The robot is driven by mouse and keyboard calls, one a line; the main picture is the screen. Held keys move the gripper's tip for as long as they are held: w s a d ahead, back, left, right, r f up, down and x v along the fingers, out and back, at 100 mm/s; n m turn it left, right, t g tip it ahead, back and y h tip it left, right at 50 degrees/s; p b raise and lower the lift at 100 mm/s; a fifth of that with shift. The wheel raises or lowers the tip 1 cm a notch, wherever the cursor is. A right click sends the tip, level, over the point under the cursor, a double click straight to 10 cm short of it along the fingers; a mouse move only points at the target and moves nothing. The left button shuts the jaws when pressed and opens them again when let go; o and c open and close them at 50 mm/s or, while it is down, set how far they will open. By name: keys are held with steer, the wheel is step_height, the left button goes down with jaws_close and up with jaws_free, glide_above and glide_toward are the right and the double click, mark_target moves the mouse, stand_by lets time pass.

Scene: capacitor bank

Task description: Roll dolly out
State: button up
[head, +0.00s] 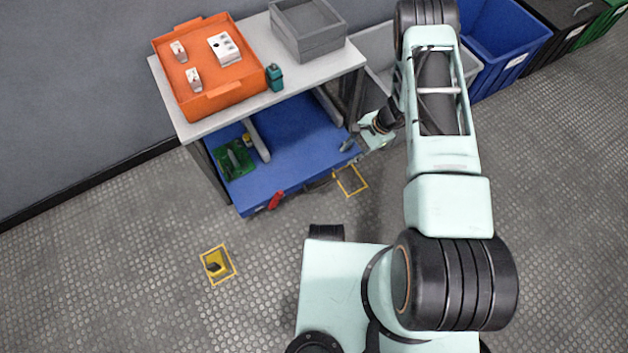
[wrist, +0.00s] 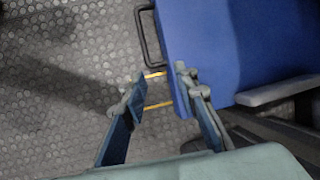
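The blue dolly (head: 290,150) stands under the workbench, its front edge sticking out a little past the bench top. A red lever (head: 275,200) is on its front edge. A dark bar handle (wrist: 143,38) shows along the dolly's edge in the wrist view. My gripper (head: 352,149) is near the dolly's front right corner. In the wrist view my gripper (wrist: 158,84) is open and nothing is between its fingers. The handle is ahead of the fingers and apart from them. The right finger overlaps the blue deck (wrist: 215,40) in the picture.
The workbench (head: 322,68) carries an orange tray (head: 222,98), grey bins (head: 308,28) and a teal bottle (head: 274,77). A green board (head: 235,160) lies on the dolly. The front-left floor is otherwise clear.

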glide_toward(325, 184)
steer(key=b+x, duration=0.4)
steer(key=x, duration=0.3)
steer(key=shift+s+a+f, duration=0.1)
steer(key=shift+a+f, duration=0.05)
steer(key=shift+f, duration=0.2)
steer(key=shift+c, duration=0.3)
jaws_close()
